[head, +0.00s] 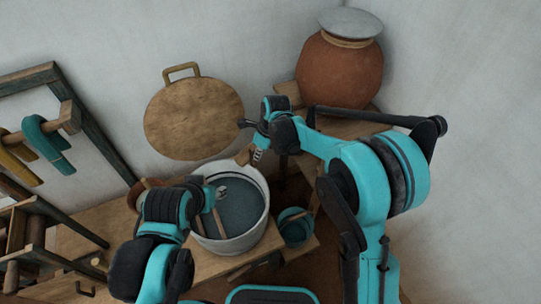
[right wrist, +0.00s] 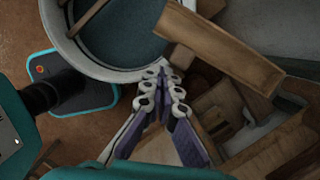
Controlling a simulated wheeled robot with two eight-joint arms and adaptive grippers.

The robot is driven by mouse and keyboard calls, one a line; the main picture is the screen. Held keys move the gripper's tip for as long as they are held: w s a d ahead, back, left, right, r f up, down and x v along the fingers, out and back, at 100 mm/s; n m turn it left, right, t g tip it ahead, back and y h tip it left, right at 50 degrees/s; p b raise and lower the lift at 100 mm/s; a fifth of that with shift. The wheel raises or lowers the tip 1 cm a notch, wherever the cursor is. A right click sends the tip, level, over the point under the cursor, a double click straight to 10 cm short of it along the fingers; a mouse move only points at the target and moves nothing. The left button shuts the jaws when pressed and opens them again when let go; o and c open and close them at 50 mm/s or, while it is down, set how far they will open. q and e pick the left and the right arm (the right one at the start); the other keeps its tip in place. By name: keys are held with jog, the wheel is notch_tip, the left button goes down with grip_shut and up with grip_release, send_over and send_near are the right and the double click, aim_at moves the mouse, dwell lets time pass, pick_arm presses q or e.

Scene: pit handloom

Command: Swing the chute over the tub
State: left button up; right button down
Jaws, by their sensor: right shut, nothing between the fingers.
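The tub (head: 240,243) is a pale round vessel with dark blue liquid, standing on a wooden bench; it also shows in the right wrist view (right wrist: 98,66). The chute (right wrist: 225,52) is a wooden trough in the right wrist view, its left end overlapping the tub's rim and opening. In the head view only a small wooden piece of it (head: 244,158) shows at the tub's back edge. My right gripper (head: 257,156) is shut and empty beside the chute; its tips (right wrist: 162,75) are together near the tub's rim. My left gripper (head: 221,192) is above the tub, its fingers unclear.
A clay jar (head: 340,70) with a grey lid stands on a wooden stand at the back right. A teal pail (head: 295,229) stands right of the tub. A round wooden disc (head: 194,118) is against the wall. A wooden frame (head: 95,135) stands at the left.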

pick_arm(q)
jog(key=shift+d, duration=0.15)
pick_arm(e)
jog(key=shift+w+a, duration=0.25)
jog(key=shift+a, duration=0.5)
jog(key=shift+a+r, duration=0.1)
pick_arm(q)
jog(key=shift+s, duration=0.1)
